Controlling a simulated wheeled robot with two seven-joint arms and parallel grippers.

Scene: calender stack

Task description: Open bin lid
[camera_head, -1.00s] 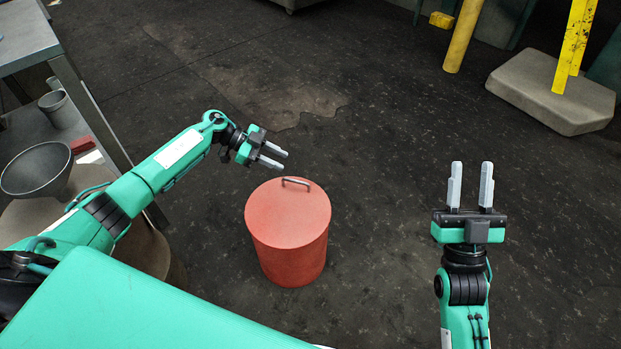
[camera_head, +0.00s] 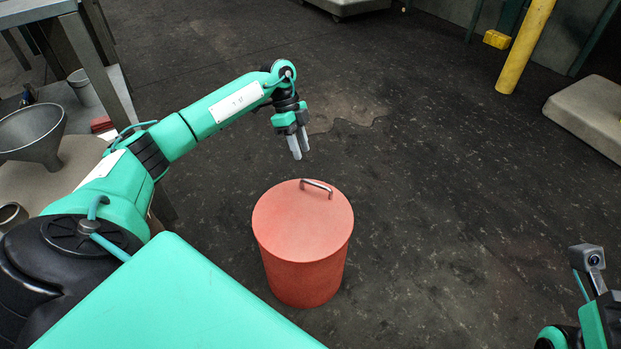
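The red round bin (camera_head: 304,272) stands upright on the dark floor in front of me. Its flat red lid (camera_head: 296,217) is on, and a metal bar handle (camera_head: 316,188) stands near the lid's far edge. My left gripper (camera_head: 299,152) points down just beyond and above the handle, apart from it as far as I can see. Its two light fingers are seen close together, and their gap is hard to judge. My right arm shows only in part at the lower right, and its fingertips are out of the frame.
A metal table with a grey funnel (camera_head: 32,133) and a grey cup (camera_head: 83,87) stands at the left. A yellow post (camera_head: 525,45) and a pale concrete block (camera_head: 590,113) are at the far right. The floor around the bin's right side is clear.

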